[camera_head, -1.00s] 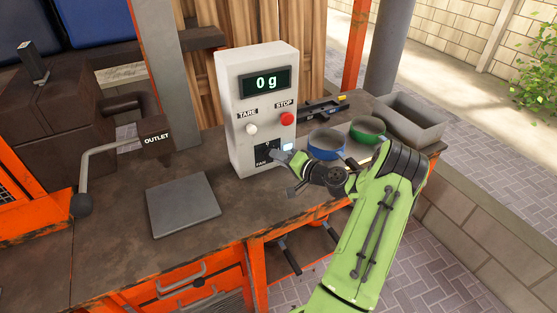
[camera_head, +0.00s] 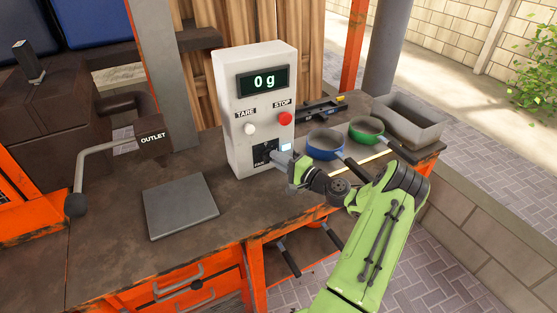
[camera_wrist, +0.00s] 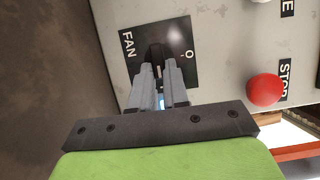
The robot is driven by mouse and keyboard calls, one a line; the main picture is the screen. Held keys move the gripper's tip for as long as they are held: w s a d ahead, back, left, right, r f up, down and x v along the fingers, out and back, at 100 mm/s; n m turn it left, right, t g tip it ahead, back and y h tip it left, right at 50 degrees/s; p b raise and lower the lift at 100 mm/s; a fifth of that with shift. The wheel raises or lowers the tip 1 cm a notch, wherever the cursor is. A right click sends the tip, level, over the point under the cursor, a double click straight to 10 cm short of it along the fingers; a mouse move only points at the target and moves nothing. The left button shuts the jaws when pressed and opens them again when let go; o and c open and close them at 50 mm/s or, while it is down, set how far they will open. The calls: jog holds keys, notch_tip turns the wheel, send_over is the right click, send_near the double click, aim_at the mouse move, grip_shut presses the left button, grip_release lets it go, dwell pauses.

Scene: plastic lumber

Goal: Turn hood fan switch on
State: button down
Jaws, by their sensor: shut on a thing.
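The white control box (camera_head: 256,95) stands on the bench with a black FAN switch plate (camera_head: 263,148) low on its front. In the wrist view the plate (camera_wrist: 187,68) carries the word FAN and an O mark. The dark switch lever (camera_wrist: 156,54) shows at my grey fingertips. My gripper (camera_head: 279,158) is at the plate from the right, with its fingers (camera_wrist: 160,76) close together on the lever. The fingers hide part of the lever, so its exact position is hard to read.
A red STOP button (camera_head: 286,118) and a white TARE knob (camera_head: 250,129) sit above the plate. A blue pan (camera_head: 325,146), a green pan (camera_head: 366,131) and a grey tray (camera_head: 412,118) lie to the right. A flat grey plate (camera_head: 180,207) lies left.

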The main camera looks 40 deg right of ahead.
jog(key=c, duration=1.1)
grip_release()
jog(key=shift+s, duration=0.15)
jog(key=s, duration=0.5)
jog(key=s+d+p, duration=0.1)
jog(key=s, duration=0.9)
jog(key=shift+s+d+f, duration=0.1)
jog(key=shift+s+d, duration=0.15)
jog(key=shift+d, duration=0.1)
